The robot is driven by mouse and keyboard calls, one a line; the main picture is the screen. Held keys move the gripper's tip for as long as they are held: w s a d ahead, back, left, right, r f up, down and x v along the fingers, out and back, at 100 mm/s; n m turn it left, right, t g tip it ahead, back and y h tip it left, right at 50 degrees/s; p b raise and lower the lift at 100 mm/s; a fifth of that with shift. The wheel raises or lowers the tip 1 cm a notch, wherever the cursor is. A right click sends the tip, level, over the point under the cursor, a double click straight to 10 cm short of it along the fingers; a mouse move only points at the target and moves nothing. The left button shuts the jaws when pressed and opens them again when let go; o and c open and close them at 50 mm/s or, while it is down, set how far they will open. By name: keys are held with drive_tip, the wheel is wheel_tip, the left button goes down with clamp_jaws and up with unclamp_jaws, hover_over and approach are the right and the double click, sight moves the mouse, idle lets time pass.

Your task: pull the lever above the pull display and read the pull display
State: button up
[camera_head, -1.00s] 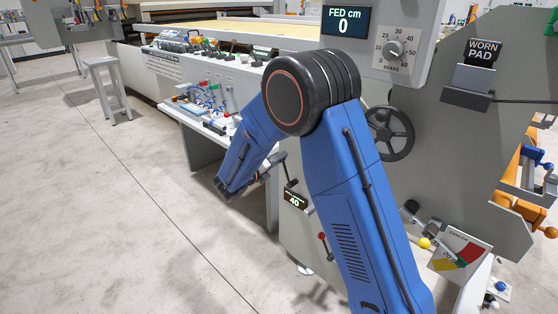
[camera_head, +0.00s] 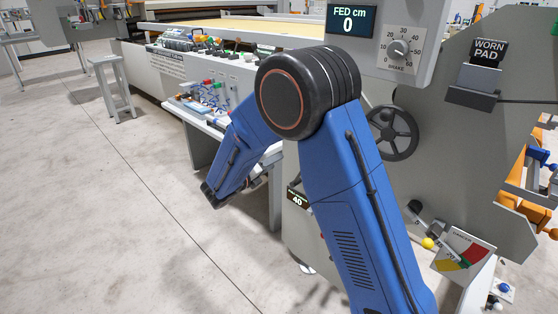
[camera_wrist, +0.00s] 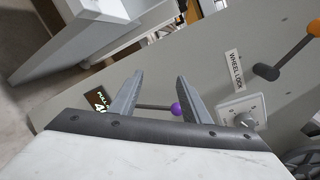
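The pull display (camera_head: 297,198) is a small dark panel on the grey machine's side and reads 40 in the head view. In the wrist view the display (camera_wrist: 101,101) is partly covered by my left finger. A lever with a purple knob (camera_wrist: 176,108) sticks out beside the display in that tilted view. My gripper (camera_wrist: 160,76) is open, and the knob shows between its fingers, close to the right one. I cannot tell whether they touch. In the head view my gripper (camera_head: 256,181) is at the machine's side, left of the display; the purple knob is not visible there.
An orange-knobbed lever (camera_wrist: 313,27) sits near the WHEEL LOCK label (camera_wrist: 236,69) and a white dial (camera_wrist: 241,115). A handwheel (camera_head: 391,133) and a yellow-knobbed lever (camera_head: 428,243) lie to the right. Open floor (camera_head: 110,220) is at left.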

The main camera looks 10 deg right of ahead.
drive_tip(key=v, duration=1.1)
drive_tip(key=shift+s+a, duration=0.15)
drive_tip(key=shift+a, duration=0.1)
drive_tip(key=shift+r, duration=0.1)
